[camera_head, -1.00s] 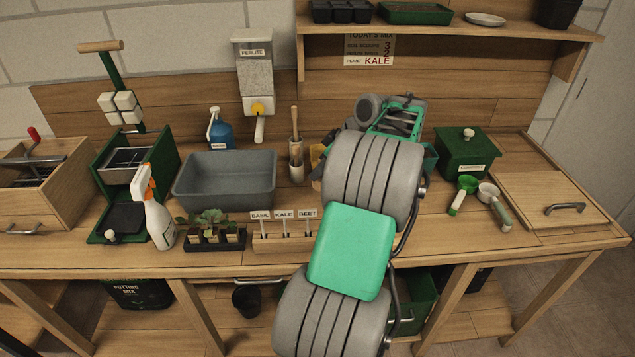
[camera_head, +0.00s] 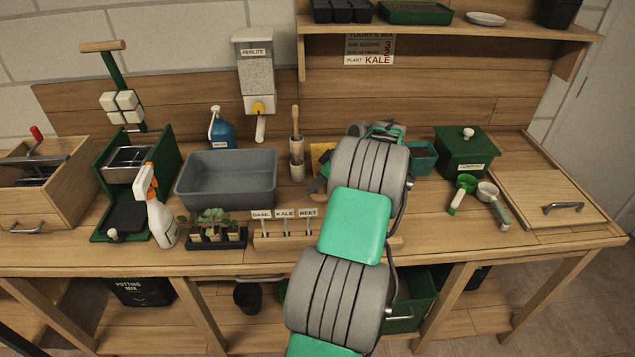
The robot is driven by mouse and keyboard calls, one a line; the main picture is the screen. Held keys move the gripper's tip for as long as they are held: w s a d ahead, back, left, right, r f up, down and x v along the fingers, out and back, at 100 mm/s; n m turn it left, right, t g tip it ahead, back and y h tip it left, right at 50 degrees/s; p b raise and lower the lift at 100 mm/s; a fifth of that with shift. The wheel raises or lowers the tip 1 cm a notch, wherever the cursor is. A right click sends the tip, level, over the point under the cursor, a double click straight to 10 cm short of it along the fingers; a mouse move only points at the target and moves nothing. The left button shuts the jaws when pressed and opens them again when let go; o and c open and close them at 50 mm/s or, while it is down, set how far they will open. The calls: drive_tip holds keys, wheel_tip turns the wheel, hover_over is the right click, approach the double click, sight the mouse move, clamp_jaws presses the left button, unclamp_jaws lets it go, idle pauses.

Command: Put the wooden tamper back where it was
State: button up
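The wooden tamper (camera_head: 295,122) stands upright on the bench behind the seed labels, to the right of the grey tub. Its thin handle points up, and a thicker wooden part (camera_head: 297,158) shows below. I cannot tell whether this lower part is the tamper's own head or a holder around it. My arm reaches over the bench just to the right of the tamper.
A grey tub (camera_head: 228,180) is left of the tamper, and a perlite dispenser (camera_head: 256,75) hangs behind. A labelled wooden block (camera_head: 270,241) and seedling tray (camera_head: 215,243) stand in front. A yellow item (camera_head: 319,156) is partly hidden. A green box (camera_head: 466,152) stands right.

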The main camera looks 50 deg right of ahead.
drive_tip(key=o, duration=0.3)
